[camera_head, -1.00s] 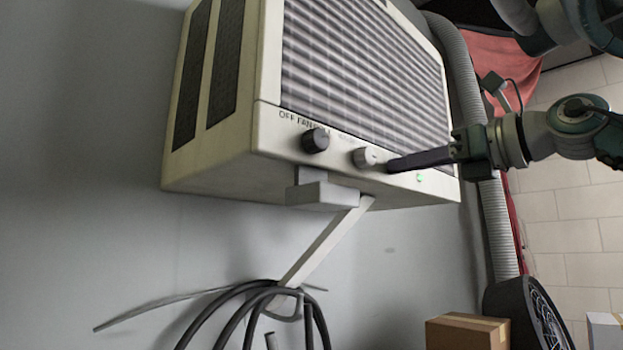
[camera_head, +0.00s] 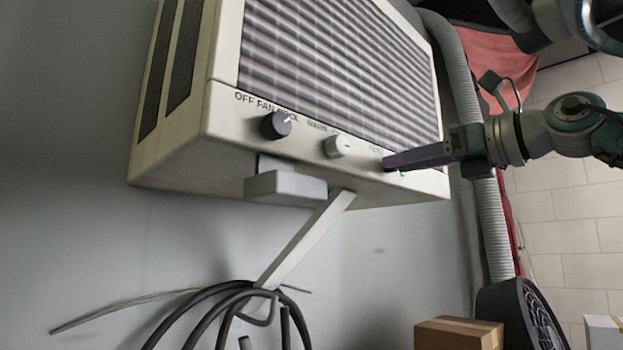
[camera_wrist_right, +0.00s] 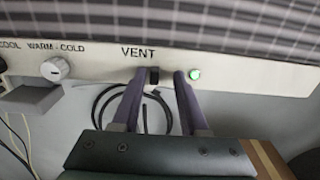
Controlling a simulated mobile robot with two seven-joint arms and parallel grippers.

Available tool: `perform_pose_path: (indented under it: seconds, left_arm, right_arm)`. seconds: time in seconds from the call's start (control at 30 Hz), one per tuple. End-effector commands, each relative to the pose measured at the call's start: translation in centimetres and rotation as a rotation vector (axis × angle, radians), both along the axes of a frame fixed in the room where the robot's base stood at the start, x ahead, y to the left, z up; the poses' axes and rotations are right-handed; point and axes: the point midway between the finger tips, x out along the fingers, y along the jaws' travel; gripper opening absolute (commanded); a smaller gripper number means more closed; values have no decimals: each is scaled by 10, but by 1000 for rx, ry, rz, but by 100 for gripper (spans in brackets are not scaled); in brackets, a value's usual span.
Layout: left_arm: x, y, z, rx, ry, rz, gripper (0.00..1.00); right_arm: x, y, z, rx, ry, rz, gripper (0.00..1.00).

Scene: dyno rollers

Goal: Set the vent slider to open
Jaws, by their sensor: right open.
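The vent slider (camera_wrist_right: 154,80) is a small dark knob under the word VENT on the cream front panel, seen in the right wrist view. My right gripper (camera_wrist_right: 162,73) is open, with one purple-grey finger on each side of the slider. The slider looks closer to the left finger; whether it touches is unclear. In the head view the right gripper (camera_head: 388,164) reaches in from the right to the lower edge of the wall unit (camera_head: 215,125), and its fingers hide the slider. My left gripper is not in view.
A black knob (camera_head: 276,125) and a white knob (camera_head: 337,147) sit left of the slider. A green light (camera_wrist_right: 194,74) is just right of the fingers. A grey bracket (camera_head: 285,187) and coiled black cables (camera_head: 205,305) hang below. A cardboard box (camera_head: 458,334) is at the lower right.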

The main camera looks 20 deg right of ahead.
Motion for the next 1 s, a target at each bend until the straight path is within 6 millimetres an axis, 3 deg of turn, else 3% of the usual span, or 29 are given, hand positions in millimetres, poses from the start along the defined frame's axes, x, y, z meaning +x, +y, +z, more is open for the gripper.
perform_pose_path:
  seconds: [0.23,0.37,0.7,1.0]
  left_arm:
    - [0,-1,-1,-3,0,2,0]
    - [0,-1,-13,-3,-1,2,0]
    - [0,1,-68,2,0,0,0]
    - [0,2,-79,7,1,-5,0]
  right_arm:
    - [-1,1,-1,1,1,5,45]
    - [-9,-3,-4,-1,-1,3,45]
    - [-68,-27,-8,-1,-2,-1,45]
    - [-92,-36,-1,0,0,3,45]
